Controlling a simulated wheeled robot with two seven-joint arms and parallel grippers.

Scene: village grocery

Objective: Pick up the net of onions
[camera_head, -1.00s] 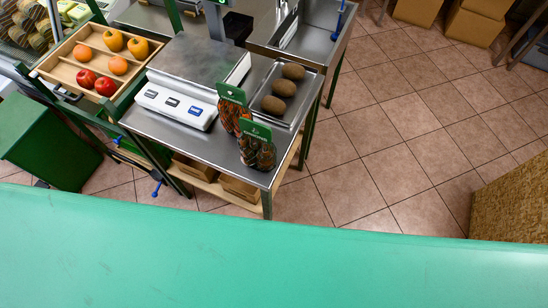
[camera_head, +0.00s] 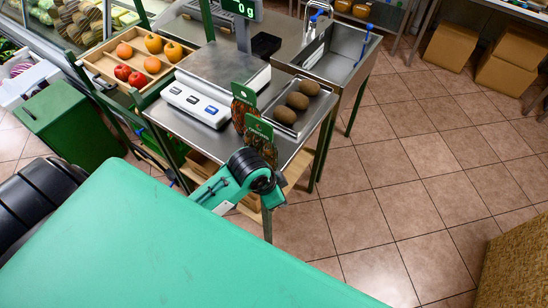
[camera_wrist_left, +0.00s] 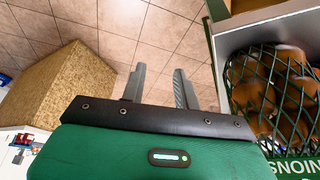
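Two netted packs with green header cards stand on the steel table, a rear one (camera_head: 243,112) and a front one (camera_head: 262,142). Their card text is too small to read in the head view. In the left wrist view the net of onions (camera_wrist_left: 268,90), orange-brown bulbs in dark green mesh with a green card lettered "ONIONS", shows close up at the right edge. My left gripper (camera_wrist_left: 160,88) is open and empty, its fingers apart with floor behind them and the net to their right. In the head view my left arm partly covers the front pack. My right gripper is not in view.
A scale (camera_head: 207,98) stands left of the packs, and a metal tray (camera_head: 314,112) with brown oval fruits stands right. A wooden fruit crate (camera_head: 113,72) is at the left, and a sink (camera_head: 335,55) behind. The tiled floor at right is clear up to a tan block (camera_head: 517,265).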

